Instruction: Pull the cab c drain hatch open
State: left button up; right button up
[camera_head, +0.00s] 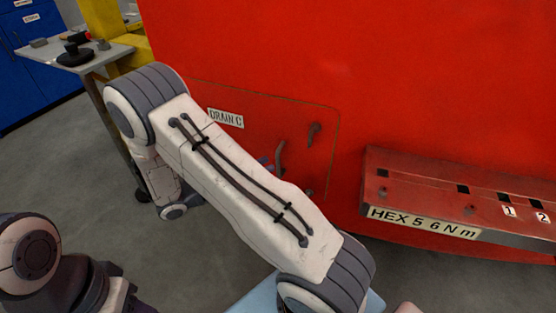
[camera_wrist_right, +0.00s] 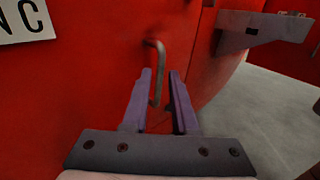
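The cab C drain hatch (camera_head: 250,135) is a red panel flush in the red body, its outline thin and closed-looking, with a "DRAIN C" label (camera_head: 226,118). Its bent grey handle (camera_head: 280,157) also shows in the right wrist view (camera_wrist_right: 160,60). My right gripper (camera_wrist_right: 160,72) has its two purple fingers apart, one on each side of the handle, with gaps visible. In the head view my right arm covers the hatch's lower left and most of that gripper (camera_head: 267,162). My left arm shows at lower left; its fingertips are not visible.
A red ledge (camera_head: 450,190) labelled "HEX 5 6 N m" juts out at right. A small table (camera_head: 110,55) with tools stands at the back left.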

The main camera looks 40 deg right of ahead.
aim_at(278, 176)
jog(key=d, duration=0.2)
jog(key=s+d, duration=0.1)
jog(key=d, duration=0.2)
grip_shut()
dwell(1.4)
